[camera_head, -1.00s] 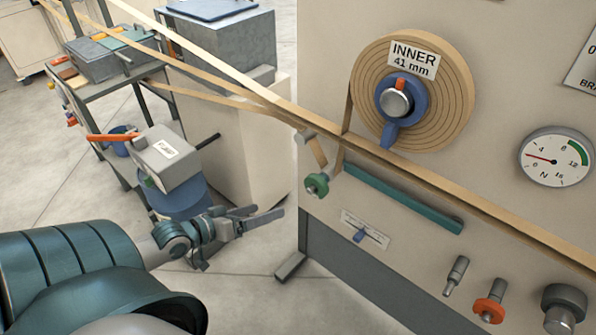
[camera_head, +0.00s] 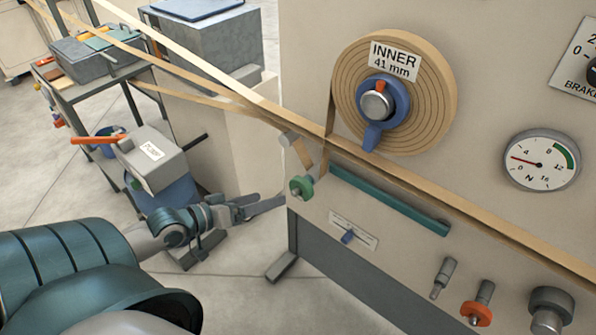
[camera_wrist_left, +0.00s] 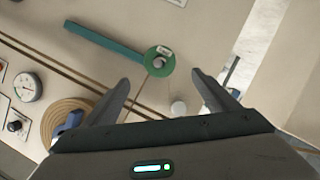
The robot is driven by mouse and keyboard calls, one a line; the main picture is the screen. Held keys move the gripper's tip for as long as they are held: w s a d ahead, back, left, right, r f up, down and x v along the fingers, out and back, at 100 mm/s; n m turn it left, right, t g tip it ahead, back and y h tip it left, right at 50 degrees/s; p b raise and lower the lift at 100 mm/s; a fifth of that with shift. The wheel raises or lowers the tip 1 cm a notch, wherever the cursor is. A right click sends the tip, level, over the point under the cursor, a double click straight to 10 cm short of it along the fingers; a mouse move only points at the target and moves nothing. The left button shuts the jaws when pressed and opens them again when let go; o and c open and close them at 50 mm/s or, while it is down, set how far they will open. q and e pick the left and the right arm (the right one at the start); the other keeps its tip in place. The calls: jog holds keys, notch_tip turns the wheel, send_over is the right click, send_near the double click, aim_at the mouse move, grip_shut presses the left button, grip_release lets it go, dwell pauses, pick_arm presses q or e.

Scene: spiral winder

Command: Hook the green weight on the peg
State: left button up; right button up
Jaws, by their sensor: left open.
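The green weight (camera_head: 301,187) is a small green disc with a grey hub at the panel's left edge, below the tape's guide roller. It also shows in the left wrist view (camera_wrist_left: 159,58), with a pale label, beside the end of the teal bar. I cannot tell exactly what supports it. My left gripper (camera_head: 268,204) is open and empty, just left of the green weight and apart from it. In the left wrist view its fingers (camera_wrist_left: 160,82) point toward the weight. A bare grey peg (camera_head: 443,278) sticks out low on the panel. My right gripper is not in view.
An orange disc (camera_head: 476,313) sits on a peg beside a dark grey knob-like piece (camera_head: 551,309). The tape runs across the panel past the INNER roll (camera_head: 430,105). A teal bar (camera_head: 390,200) lies below the tape. A grey machine and cart stand behind on the left.

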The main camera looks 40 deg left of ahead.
aim_at(309, 186)
pick_arm(q)
jog(key=p+x, duration=0.1)
jog(key=x, duration=1.5)
jog(key=shift+w+p, duration=0.15)
jog(key=shift+p, duration=0.15)
jog(key=shift+w+d, duration=0.1)
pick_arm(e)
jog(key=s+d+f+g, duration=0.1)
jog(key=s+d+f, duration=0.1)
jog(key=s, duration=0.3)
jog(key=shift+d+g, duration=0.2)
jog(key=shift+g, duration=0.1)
